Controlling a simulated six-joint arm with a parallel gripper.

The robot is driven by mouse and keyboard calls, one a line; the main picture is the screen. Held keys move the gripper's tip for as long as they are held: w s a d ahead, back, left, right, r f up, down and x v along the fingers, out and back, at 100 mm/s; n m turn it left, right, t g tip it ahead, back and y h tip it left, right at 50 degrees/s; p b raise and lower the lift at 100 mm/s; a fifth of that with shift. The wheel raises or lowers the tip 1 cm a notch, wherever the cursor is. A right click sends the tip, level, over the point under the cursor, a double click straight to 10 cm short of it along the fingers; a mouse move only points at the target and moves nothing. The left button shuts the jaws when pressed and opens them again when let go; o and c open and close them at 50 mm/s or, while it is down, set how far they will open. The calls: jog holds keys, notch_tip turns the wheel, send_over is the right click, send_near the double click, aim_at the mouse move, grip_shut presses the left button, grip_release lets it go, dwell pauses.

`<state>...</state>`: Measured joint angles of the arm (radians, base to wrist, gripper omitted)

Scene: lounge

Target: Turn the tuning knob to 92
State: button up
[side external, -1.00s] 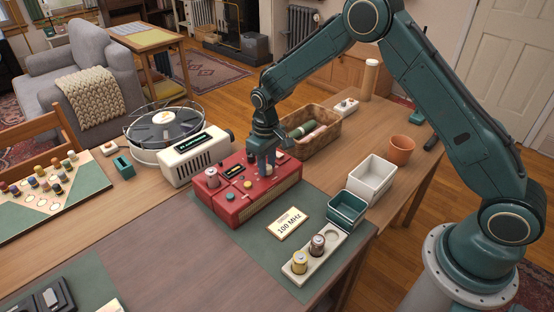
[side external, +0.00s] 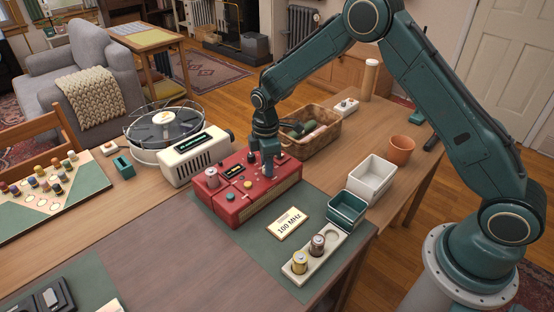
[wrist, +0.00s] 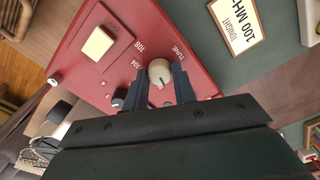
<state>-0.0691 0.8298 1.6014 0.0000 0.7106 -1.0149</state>
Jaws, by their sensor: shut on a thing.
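The red radio (side external: 240,210) lies on the green mat, with its buttons and dials facing up. The cream tuning knob (wrist: 159,70), beside the word TUNE, shows in the wrist view with a dark pointer line on it. The printed numbers 104 and 108 are readable near it; other scale numbers are hidden or out of view. My gripper (wrist: 160,84) is shut on the knob, one dark finger on each side. In the side view my gripper (side external: 268,170) reaches down onto the radio's top and mostly hides the knob.
A card (side external: 287,223) reading 100 MHz lies in front of the radio. A battery holder (side external: 320,265), a green bin (side external: 347,208) and a white bin (side external: 371,180) stand to the right. A cream radio (side external: 194,160) is at left and a wicker basket (side external: 322,140) behind.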

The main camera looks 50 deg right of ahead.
jog(key=shift+n, duration=1.7)
jog(key=o, duration=1)
jog(key=shift+r, duration=0.15)
notch_tip(320, 180, up, 14)
jog(key=shift+f, duration=0.2)
jog(key=shift+r, duration=0.1)
